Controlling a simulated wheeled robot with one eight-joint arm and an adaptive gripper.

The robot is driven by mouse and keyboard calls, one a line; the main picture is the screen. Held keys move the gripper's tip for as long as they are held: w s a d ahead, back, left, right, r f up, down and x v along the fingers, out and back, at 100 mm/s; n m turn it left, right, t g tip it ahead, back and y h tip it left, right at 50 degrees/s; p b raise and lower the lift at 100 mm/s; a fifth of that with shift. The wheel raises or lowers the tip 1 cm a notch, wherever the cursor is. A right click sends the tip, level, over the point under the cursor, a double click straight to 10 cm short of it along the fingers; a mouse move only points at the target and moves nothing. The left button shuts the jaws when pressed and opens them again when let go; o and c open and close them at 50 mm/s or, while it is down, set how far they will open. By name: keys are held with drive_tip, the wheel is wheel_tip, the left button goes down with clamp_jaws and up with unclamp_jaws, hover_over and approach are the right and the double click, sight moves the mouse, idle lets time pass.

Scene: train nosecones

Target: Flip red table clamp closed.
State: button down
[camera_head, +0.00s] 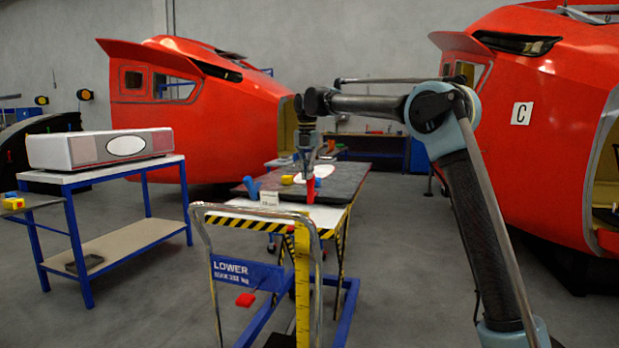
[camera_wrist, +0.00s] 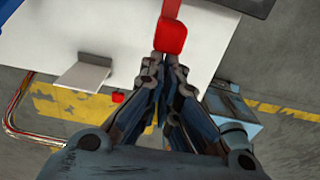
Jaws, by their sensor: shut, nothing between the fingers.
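The red table clamp (camera_head: 310,188) stands near the front edge of the lift table (camera_head: 243,207), just below my gripper (camera_head: 307,150) in the head view. In the wrist view the clamp's red handle end (camera_wrist: 172,37) is right ahead of the fingertips of my gripper (camera_wrist: 158,58). The fingers are shut with nothing between them. The fingertips look very close to the red handle; I cannot tell whether they touch it. The clamp's base is out of the wrist view.
A white sign (camera_wrist: 83,72) stands left of the clamp. A chrome push handle (camera_head: 210,250) rises at the front. A side table (camera_head: 110,174) stands left.

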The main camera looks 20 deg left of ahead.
drive_tip(key=shift+w+r, duration=0.15)
drive_tip(key=shift+w, duration=0.5)
drive_tip(key=r, duration=0.2)
drive_tip(key=w+r, duration=0.1)
drive_tip(key=r, duration=0.1)
drive_tip(key=w+r, duration=0.1)
drive_tip(key=r, duration=0.2)
drive_tip(key=shift+w, duration=0.2)
drive_tip(key=shift+a+r, duration=0.25)
drive_tip(key=shift+r, duration=0.8)
drive_tip(key=shift+w, duration=0.1)
